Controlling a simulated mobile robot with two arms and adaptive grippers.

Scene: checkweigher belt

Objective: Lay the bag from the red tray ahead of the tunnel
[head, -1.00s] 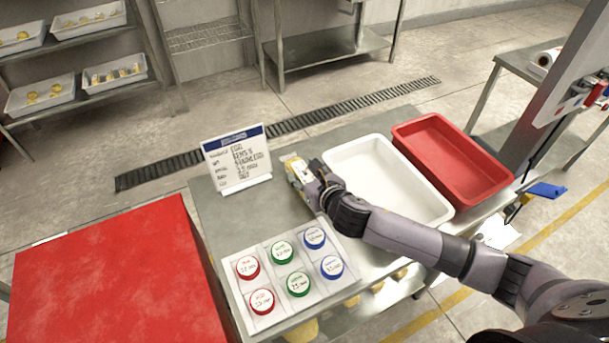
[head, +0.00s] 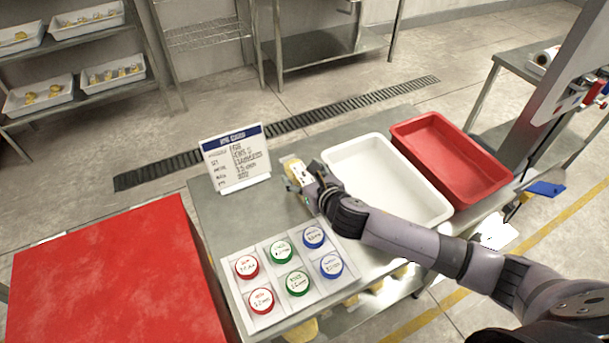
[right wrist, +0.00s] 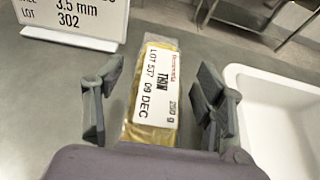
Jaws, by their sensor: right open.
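A yellow bag with a white printed label (head: 291,164) is on the grey steel table, right of the sign. In the right wrist view the bag (right wrist: 155,95) lies between the two fingers of my right gripper (right wrist: 160,84), with a gap on each side. My right gripper (head: 303,178) is open around the near part of the bag, which hides its near end. The red tray (head: 452,160) at the table's right is empty. My left gripper is out of view. I cannot make out a tunnel for certain.
A white tray (head: 388,178) stands empty between my gripper and the red tray. A printed sign (head: 236,157) stands left of the bag. A board with several coloured discs (head: 288,270) lies nearer. A large red box-shaped surface (head: 115,275) is at the left.

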